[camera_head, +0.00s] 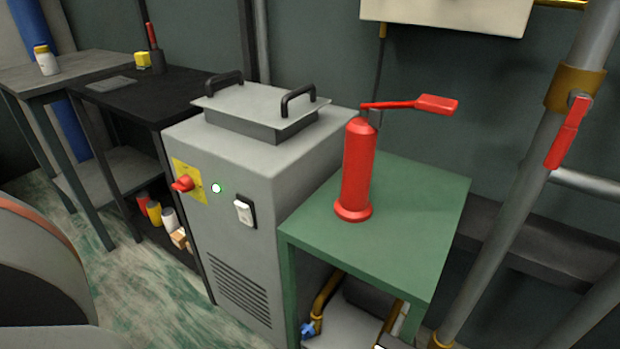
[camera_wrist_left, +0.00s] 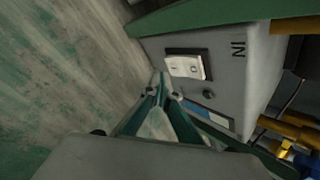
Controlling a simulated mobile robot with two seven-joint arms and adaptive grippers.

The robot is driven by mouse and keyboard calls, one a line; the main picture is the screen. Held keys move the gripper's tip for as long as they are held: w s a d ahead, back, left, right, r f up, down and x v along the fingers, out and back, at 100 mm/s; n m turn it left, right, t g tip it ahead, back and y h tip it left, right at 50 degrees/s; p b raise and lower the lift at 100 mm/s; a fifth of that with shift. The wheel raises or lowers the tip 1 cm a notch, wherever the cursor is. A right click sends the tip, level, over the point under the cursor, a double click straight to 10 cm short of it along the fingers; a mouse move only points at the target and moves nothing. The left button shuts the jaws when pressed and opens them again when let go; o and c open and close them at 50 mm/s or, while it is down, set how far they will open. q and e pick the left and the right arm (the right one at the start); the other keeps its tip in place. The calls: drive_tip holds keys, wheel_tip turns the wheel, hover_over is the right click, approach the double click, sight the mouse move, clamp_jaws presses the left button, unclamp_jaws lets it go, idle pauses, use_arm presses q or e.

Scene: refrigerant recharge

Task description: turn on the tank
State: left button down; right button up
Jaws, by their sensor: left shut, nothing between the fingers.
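In the left wrist view, a grey box (camera_wrist_left: 232,85) marked "IN" has a white rocker switch (camera_wrist_left: 186,67) in a dark frame on its face. Part of what looks like this box (camera_head: 352,322) shows under the green table in the head view. My left gripper (camera_wrist_left: 164,88) is shut and empty, with its fingertips just below the rocker switch in the picture. I cannot tell whether they touch the box. The switch on this box is hidden in the head view. My right gripper is in neither view.
A grey cabinet (camera_head: 255,165) with a red knob (camera_head: 182,184) and its own white switch (camera_head: 243,211) stands beside the green table (camera_head: 420,215). A red cylinder (camera_head: 358,170) with a lever stands on that table. Brass pipes and a blue valve (camera_head: 308,329) are below.

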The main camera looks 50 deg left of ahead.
use_arm(q)
drive_tip(key=shift+w, duration=0.1)
idle(0.6)
drive_tip(key=shift+w+a+f, duration=0.1)
drive_tip(key=shift+w, duration=0.2)
drive_tip(key=shift+w+a, duration=0.1)
drive_tip(key=shift+w, duration=0.25)
idle(0.8)
drive_tip(key=shift+s, duration=0.15)
drive_tip(key=shift+s+d, duration=0.25)
drive_tip(key=shift+s, duration=0.3)
drive_tip(key=shift+s, duration=0.1)
drive_tip(key=shift+s+d+r+p, duration=0.15)
drive_tip(key=shift+s+d+p, duration=0.05)
drive_tip(key=shift+s, duration=0.6)
drive_tip(key=shift+s+d+r+p, duration=0.15)
drive_tip(key=shift+s+d+p, duration=0.05)
drive_tip(key=shift+s, duration=0.55)
drive_tip(key=shift+s+d+r+p, duration=0.15)
drive_tip(key=shift+s+d+p, duration=0.05)
drive_tip(key=shift+s, duration=0.6)
drive_tip(key=shift+r, duration=0.1)
